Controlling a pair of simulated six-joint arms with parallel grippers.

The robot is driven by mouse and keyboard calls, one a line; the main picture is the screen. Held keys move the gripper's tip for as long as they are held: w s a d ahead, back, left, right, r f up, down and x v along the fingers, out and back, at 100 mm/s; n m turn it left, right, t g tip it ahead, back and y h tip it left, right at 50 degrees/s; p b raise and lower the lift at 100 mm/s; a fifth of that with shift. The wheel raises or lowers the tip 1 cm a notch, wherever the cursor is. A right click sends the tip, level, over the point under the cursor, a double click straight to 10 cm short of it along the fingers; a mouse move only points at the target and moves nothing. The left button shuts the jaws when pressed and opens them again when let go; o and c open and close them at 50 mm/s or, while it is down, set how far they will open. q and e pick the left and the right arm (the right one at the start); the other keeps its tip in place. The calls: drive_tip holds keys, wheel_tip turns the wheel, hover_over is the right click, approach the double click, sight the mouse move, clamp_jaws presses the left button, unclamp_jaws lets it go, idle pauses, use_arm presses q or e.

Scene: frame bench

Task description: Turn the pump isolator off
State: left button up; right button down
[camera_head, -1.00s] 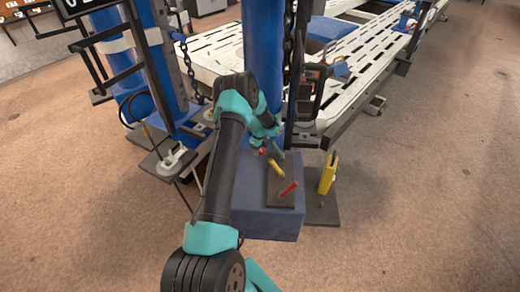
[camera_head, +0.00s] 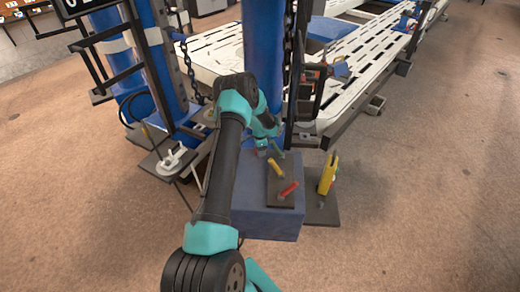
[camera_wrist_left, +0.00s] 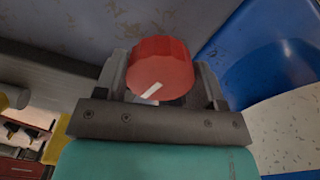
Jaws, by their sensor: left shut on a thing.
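A red faceted knob (camera_wrist_left: 160,62) with a slanted white pointer mark on its near edge fills the middle of the left wrist view. I take it to be the pump isolator; no label is readable. My left gripper (camera_wrist_left: 161,84) is shut on it, one finger on each side. In the head view, my left gripper (camera_head: 262,149) is low beside the blue column, at the back edge of the blue box (camera_head: 262,222). The knob is hidden there by my gripper and arm. The right gripper is not in view.
A dark plate on the box carries green (camera_head: 278,151), yellow (camera_head: 275,167) and red (camera_head: 289,188) levers close to my gripper. A yellow upright piece (camera_head: 328,173) stands to the right. A chain hangs beside the blue column (camera_head: 263,50). Open floor lies at right.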

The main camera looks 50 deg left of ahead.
use_arm(q)
drive_tip(key=shift+n, duration=1.2)
drive_tip(key=o, duration=0.9)
drive_tip(key=shift+o, duration=0.2)
wheel_tip(320, 180, up, 18)
drive_tip(key=shift+f, duration=0.25)
